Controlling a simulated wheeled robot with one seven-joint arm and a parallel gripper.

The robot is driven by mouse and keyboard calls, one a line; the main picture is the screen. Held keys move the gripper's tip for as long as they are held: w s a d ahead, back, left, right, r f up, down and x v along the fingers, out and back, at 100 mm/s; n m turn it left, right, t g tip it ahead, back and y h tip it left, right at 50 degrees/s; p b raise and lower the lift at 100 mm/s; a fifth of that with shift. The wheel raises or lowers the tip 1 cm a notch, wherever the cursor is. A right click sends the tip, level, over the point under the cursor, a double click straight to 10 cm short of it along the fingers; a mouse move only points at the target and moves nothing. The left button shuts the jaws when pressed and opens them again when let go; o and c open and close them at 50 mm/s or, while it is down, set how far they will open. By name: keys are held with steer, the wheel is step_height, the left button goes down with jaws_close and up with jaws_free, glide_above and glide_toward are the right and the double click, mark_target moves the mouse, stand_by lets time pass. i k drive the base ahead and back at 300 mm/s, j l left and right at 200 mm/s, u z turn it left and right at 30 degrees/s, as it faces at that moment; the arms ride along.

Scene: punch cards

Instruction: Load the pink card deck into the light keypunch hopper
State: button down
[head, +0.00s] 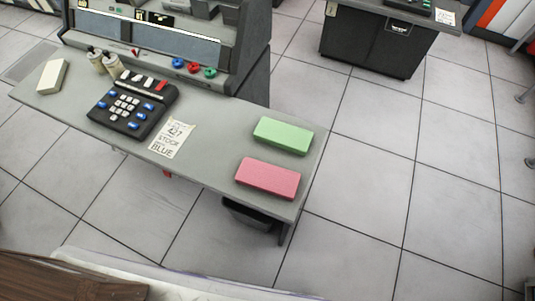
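The pink card deck (267,178) lies flat near the right front corner of a grey desk (215,165). A green card deck (283,135) lies just behind it, with a narrow gap between them. A grey keypunch machine (190,50) stands along the back of the desk, partly cut off by the top of the frame. Dark grey parts on its top (205,8) are cropped, and I cannot tell which is the hopper. A second, dark cabinet (370,45) stands at the top right. My gripper is not in view.
A black keypad (132,103), a note reading "STOCK BLUE" (172,138), a cream block (51,77) and small cylinders (103,62) occupy the desk's left part. A dark bin (250,215) sits below the right end. Tiled floor to the right is clear.

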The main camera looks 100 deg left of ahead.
mark_target(269, 178)
steer(key=i+u, duration=0.2)
steer(key=u, duration=0.2)
steer(key=i+u, duration=0.15)
steer(key=u, duration=0.25)
steer(key=i+l+u, duration=0.15)
steer(key=u, duration=0.2)
steer(key=i+l+u, duration=0.15)
steer(key=u, duration=0.25)
steer(key=i+u, duration=0.2)
steer(key=u, duration=0.3)
steer(key=i+l+u, duration=0.15)
steer(key=u, duration=0.3)
steer(key=i+l+u, duration=0.15)
steer(key=u, duration=0.35)
steer(key=i+l+u, duration=0.15)
steer(key=u, duration=0.35)
steer(key=i+l+u, duration=0.15)
steer(key=l+u, duration=0.15)
